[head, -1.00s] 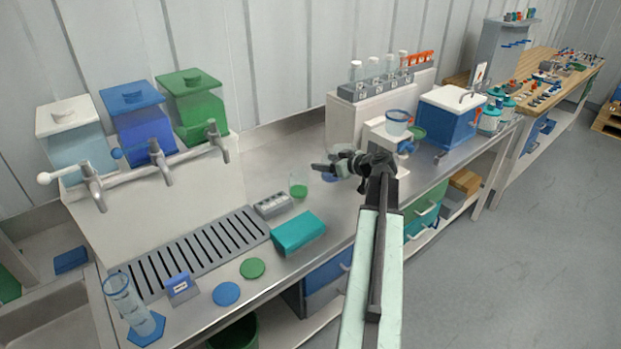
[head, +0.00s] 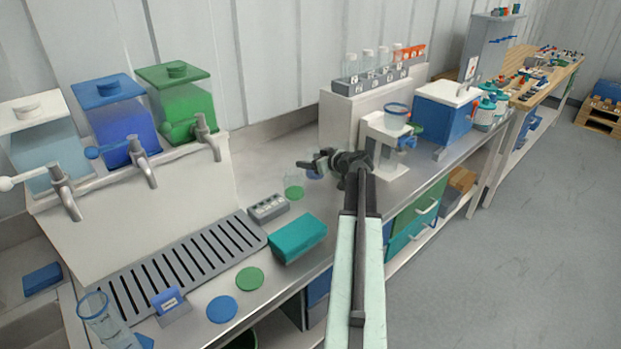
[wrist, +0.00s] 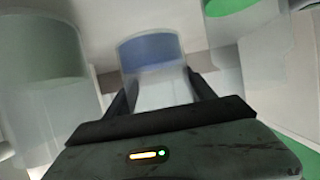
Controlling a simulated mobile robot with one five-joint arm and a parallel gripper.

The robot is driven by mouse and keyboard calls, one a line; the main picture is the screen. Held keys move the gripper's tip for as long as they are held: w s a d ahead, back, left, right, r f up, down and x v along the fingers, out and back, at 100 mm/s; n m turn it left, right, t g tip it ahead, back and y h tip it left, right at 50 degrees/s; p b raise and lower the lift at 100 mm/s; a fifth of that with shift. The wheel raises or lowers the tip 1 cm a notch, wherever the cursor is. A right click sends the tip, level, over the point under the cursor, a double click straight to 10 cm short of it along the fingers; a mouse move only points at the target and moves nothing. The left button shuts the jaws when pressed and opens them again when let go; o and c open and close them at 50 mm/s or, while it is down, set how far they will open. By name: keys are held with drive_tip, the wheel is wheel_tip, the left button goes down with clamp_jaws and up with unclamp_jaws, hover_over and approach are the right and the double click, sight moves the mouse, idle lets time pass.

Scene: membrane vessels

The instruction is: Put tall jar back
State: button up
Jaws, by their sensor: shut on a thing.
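My gripper (head: 312,166) reaches over the steel counter, with its fingers pointing left in the head view. In the wrist view my gripper (wrist: 160,85) is shut on a clear jar (wrist: 150,52) with a blue layer in it. In the head view this jar is mostly hidden by the gripper; a bit of blue (head: 315,173) shows under the fingers. Whether it touches the counter is unclear. A clear jar with green at the bottom (head: 293,187) stands just left of the gripper. It probably is the greenish vessel (wrist: 45,60) at the left of the wrist view.
A grey slotted block (head: 268,208) and a teal box (head: 298,239) lie left of the gripper. A white stand with a funnel cup (head: 396,116) is close on the right.

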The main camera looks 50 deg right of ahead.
wheel_tip(320, 180, down, 4)
drive_tip(key=b, duration=0.3)
drive_tip(key=shift+b, duration=0.4)
drive_tip(key=shift+r, duration=0.25)
drive_tip(key=shift+f, duration=0.15)
drive_tip(key=o, duration=1.7)
drive_tip(key=shift+c, duration=0.2)
